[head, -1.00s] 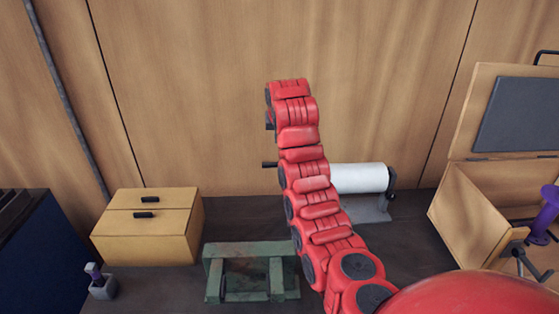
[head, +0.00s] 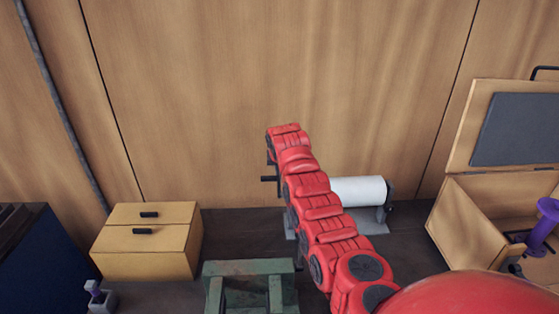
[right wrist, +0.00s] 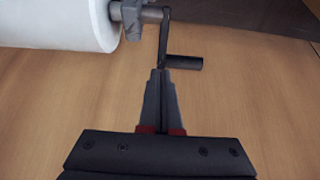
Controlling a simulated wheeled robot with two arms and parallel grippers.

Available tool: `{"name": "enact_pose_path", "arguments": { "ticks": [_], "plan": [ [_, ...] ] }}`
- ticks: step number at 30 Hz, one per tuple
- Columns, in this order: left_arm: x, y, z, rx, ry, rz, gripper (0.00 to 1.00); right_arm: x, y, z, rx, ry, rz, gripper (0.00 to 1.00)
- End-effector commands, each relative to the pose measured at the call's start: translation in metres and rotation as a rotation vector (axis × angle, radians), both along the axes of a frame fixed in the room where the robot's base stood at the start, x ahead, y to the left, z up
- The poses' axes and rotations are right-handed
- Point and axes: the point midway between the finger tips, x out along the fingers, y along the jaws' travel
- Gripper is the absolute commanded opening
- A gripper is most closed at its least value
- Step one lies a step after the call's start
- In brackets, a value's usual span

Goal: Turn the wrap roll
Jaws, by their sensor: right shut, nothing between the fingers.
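The white wrap roll (head: 358,190) lies level in a grey stand (head: 368,222) on the dark bench, its left part hidden behind my red right arm. A black crank handle (head: 269,179) sticks out left of the arm. In the right wrist view the roll (right wrist: 58,22) is at the upper left, with the crank arm (right wrist: 164,38) and its handle (right wrist: 183,63) beside it. My right gripper (right wrist: 162,76) is shut and empty, its fingertips at the lower end of the crank; I cannot tell whether they touch. In the head view the arm hides most of this gripper. My left gripper is not in view.
A yellow two-drawer box (head: 150,242) stands at left, a green frame (head: 248,270) in front. An open wooden case (head: 480,225) with a purple spool (head: 543,222) is at right. A dark blue box (head: 35,255) is far left. A wood-panelled wall rises behind.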

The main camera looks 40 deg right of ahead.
Motion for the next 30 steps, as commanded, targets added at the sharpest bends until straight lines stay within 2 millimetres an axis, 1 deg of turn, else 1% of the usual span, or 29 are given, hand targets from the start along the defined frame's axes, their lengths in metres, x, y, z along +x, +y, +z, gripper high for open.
{"name": "enact_pose_path", "arguments": {
  "ticks": [1,3,5,13,30],
  "plan": [
    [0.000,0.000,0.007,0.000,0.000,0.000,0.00,0.001,-0.002,-0.001,0.000,0.001,-0.001,0.00],
    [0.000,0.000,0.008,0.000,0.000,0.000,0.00,0.004,-0.002,-0.007,-0.001,0.005,0.002,0.00],
    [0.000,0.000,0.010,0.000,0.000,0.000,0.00,0.007,-0.003,-0.008,-0.004,0.000,0.003,0.00],
    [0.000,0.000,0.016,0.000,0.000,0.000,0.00,0.010,-0.005,-0.019,0.000,0.002,0.002,0.00],
    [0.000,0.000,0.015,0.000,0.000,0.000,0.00,0.011,-0.005,-0.021,0.000,-0.002,0.001,0.00]
  ]
}}
